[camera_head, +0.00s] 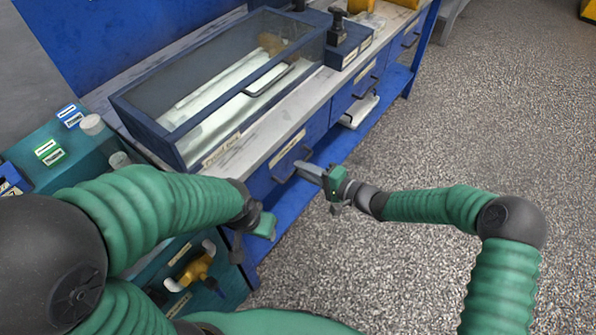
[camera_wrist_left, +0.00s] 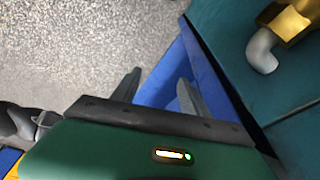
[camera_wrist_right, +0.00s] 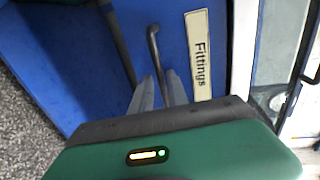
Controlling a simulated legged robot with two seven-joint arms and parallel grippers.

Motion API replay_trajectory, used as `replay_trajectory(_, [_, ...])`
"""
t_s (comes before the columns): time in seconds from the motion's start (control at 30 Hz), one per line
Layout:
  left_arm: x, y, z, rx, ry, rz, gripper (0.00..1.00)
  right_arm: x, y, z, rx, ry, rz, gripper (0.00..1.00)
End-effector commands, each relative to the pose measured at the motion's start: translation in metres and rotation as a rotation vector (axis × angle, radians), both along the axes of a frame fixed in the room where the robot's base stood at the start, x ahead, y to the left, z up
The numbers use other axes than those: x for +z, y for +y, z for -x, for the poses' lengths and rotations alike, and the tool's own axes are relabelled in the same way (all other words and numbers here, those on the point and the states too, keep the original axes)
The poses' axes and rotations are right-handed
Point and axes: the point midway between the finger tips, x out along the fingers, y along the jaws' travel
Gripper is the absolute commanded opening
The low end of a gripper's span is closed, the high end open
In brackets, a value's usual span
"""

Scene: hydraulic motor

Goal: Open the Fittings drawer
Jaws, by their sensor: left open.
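The Fittings drawer (camera_wrist_right: 180,25) has a blue front with a white "Fittings" label (camera_wrist_right: 199,55) and a dark bar handle (camera_wrist_right: 154,42). In the head view its front (camera_head: 262,183) sits under the bench top and looks about flush with it. My right gripper (camera_head: 308,171) is at this handle. In the right wrist view its two fingers (camera_wrist_right: 159,86) are close together, one on each side of the bar. The finger contact is partly hidden. My left gripper (camera_wrist_left: 157,85) is open and empty, beside the teal cabinet, over floor and blue shelf.
A glass-lidded box (camera_head: 215,90) stands on the bench top. More drawers (camera_head: 352,92) are farther along the bench, above a blue lower shelf (camera_head: 345,148). A teal cabinet (camera_head: 205,285) with a yellow valve (camera_head: 196,268) is near my left arm. The speckled floor (camera_head: 480,120) at right is clear.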

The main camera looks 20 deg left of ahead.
Motion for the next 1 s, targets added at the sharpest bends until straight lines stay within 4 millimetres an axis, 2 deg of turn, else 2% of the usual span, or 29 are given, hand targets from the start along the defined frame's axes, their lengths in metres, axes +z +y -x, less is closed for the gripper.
replay_trajectory(0.13, [-0.007,0.000,0.000,0.000,0.000,0.000,0.52,-0.005,0.019,-0.006,0.002,-0.001,-0.001,0.20])
replay_trajectory(0.43, [-0.007,0.000,0.000,0.000,0.000,0.000,0.52,-0.004,0.022,-0.008,0.000,-0.001,0.001,0.20])
replay_trajectory(0.6, [-0.007,0.000,0.000,0.000,0.000,0.000,0.52,-0.004,0.022,-0.008,0.000,-0.001,0.001,0.00])
replay_trajectory(1.0, [-0.007,0.000,0.000,0.000,0.000,0.000,0.52,-0.005,0.021,-0.008,0.000,0.000,0.003,0.00])
